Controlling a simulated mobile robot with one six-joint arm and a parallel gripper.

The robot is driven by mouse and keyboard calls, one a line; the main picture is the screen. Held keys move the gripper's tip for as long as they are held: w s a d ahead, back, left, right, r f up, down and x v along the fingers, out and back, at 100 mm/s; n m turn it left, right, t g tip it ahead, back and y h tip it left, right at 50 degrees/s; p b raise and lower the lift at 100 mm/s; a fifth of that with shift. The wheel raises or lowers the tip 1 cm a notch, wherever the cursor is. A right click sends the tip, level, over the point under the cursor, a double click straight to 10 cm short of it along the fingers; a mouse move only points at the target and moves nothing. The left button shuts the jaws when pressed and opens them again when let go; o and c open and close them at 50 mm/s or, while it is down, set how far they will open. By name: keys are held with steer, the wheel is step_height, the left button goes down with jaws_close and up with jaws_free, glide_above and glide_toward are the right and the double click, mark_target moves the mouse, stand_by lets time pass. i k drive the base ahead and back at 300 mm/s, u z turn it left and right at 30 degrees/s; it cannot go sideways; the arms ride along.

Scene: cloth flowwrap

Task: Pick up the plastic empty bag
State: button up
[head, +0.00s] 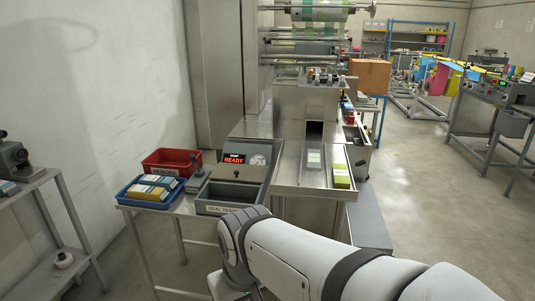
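A flat, pale, clear-looking packet (314,158) lies on the steel outfeed tray (300,178) of the wrapping machine. It looks like the empty plastic bag, but it is too small to be sure. A yellow-green pack (341,168) lies to its right, on the other side of a low divider. My white arm reaches in from the bottom right, and its wrist bends down at the bottom centre, in front of the tray. My gripper's fingers are below the picture edge and hidden.
A grey box labelled "SEAL TESTER" (226,209) stands left of the tray, by a display reading "READY" (234,159). A blue tray (130,198) of packs and a red bin (160,158) sit further left. Open floor lies to the right.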

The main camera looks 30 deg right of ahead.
mark_target(313, 157)
steer(key=z, duration=0.95)
steer(key=i, duration=1.45)
steer(key=z, duration=0.7)
steer(key=k, duration=0.6)
steer(key=z, duration=0.15)
steer(key=i, duration=0.7)
steer(key=u, duration=0.15)
